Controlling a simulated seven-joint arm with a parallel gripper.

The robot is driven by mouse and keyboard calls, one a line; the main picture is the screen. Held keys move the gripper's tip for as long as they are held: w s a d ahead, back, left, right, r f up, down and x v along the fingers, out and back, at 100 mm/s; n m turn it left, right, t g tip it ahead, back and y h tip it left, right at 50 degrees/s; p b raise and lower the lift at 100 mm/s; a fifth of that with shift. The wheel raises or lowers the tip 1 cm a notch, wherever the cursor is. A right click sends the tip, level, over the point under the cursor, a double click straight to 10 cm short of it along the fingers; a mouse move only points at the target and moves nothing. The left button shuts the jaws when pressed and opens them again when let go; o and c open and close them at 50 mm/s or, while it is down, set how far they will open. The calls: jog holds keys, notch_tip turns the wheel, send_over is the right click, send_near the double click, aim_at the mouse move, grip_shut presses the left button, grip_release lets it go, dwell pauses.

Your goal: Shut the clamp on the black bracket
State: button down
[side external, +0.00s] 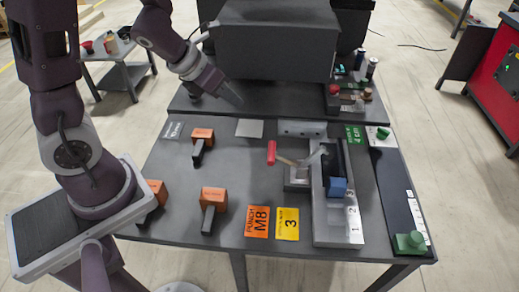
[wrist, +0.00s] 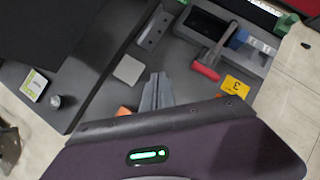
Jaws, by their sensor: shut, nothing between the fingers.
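The clamp has a red handle (side external: 271,152) on a tan-looking lever, standing out to the left of the grey fixture (side external: 340,225). In the wrist view the red handle (wrist: 206,71) lies right of my fingertips, with its lever running up to the fixture. I cannot clearly make out the black bracket; the clamp's area is dark and small in both views. My gripper (side external: 236,97) is shut and empty above the back of the table, behind and left of the handle and apart from it. It also shows in the wrist view (wrist: 156,82).
A blue block (side external: 337,187) sits on the fixture's numbered rail. Orange-and-black tools (side external: 213,198) stand on the left of the table. A yellow card (side external: 287,224) lies left of the rail. A large dark box (side external: 277,45) stands behind.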

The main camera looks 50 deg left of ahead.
jog(key=s+d+f+m+g+h, duration=0.3)
jog(key=s+f+m, duration=0.1)
jog(key=m, duration=0.4)
jog(key=shift+s+d+f+m, duration=0.2)
jog(key=shift+s+f+m, duration=0.15)
jog(key=shift+f, duration=0.3)
jog(key=x, duration=1)
jog(key=shift+f, duration=0.2)
jog(key=shift+w+d+r, duration=0.3)
jog(key=shift+w+r, duration=0.05)
jog(key=shift+r, duration=0.2)
jog(key=shift+w+d+r, duration=0.3)
jog(key=shift+r, duration=0.3)
jog(key=shift+w+d+r, duration=0.3)
jog(key=shift+w+r, duration=0.05)
jog(key=shift+r, duration=0.2)
jog(key=shift+r, duration=0.2)
